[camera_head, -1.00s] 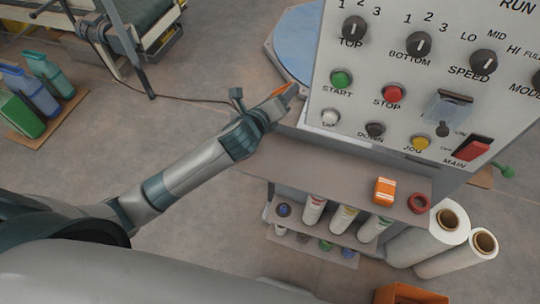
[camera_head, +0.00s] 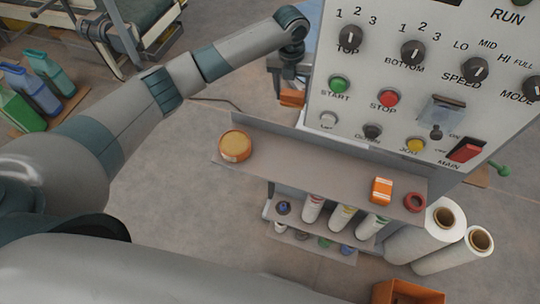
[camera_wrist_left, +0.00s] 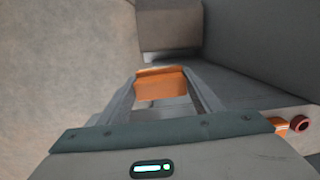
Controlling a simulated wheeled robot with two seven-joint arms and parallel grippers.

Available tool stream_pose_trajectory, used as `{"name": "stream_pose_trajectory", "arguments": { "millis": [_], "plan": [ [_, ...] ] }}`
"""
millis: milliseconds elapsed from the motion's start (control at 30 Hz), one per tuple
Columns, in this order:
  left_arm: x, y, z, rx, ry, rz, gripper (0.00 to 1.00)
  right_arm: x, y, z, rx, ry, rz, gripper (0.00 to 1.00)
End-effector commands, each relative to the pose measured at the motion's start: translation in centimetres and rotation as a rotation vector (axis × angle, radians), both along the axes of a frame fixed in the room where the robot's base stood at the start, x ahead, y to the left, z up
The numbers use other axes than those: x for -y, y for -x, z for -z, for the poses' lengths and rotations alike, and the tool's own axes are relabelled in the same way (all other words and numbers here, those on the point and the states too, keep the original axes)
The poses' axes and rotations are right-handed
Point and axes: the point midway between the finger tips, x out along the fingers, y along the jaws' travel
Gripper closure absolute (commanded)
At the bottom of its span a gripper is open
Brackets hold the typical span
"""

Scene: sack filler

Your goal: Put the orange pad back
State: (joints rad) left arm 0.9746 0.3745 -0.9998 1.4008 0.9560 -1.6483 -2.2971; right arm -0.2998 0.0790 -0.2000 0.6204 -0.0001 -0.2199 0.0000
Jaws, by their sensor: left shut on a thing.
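The orange pad (camera_head: 291,99) is held by my left gripper (camera_head: 291,88), just left of the control panel's left edge in the head view. The gripper hangs down from the bent wrist, and its fingers are mostly hidden there. In the left wrist view the orange pad (camera_wrist_left: 160,84) sits between the two fingertips (camera_wrist_left: 163,88), which are shut on it. A grey box-like surface lies beyond it. Whether the pad touches anything else, I cannot tell. My right gripper is in neither view.
The control panel (camera_head: 400,84) stands right of the gripper. A shelf (camera_head: 310,160) below it bears a round yellow-orange tin (camera_head: 235,146), an orange box (camera_head: 381,190) and a red ring (camera_head: 415,202). Bottles stand beneath, with white rolls (camera_head: 425,232) at right. Floor at lower middle is clear.

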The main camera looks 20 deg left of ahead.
Motion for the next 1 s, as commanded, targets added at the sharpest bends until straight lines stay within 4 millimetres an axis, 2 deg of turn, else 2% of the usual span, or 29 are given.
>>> {"name": "stream_pose_trajectory", "arguments": {
  "millis": [33, 100, 233, 700, 867, 1000],
  "plan": [
    [-0.2, -0.2, -1.0, -0.018, -0.022, 0.020, 0.62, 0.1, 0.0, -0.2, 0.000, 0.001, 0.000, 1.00],
    [-0.4, -0.1, -1.8, -0.044, -0.046, 0.044, 0.62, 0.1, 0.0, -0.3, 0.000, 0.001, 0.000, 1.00],
    [-0.6, 0.1, -2.8, -0.070, -0.069, 0.067, 0.62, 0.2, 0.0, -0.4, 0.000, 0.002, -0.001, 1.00],
    [-0.7, 0.4, -3.0, -0.077, -0.075, 0.073, 0.62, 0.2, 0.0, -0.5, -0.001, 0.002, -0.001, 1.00],
    [-0.8, 1.7, -3.2, -0.077, -0.076, 0.074, 0.62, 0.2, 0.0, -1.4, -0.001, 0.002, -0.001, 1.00],
    [-0.9, 4.0, -3.4, -0.076, -0.075, 0.075, 0.62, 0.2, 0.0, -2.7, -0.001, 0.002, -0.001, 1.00]
  ]
}}
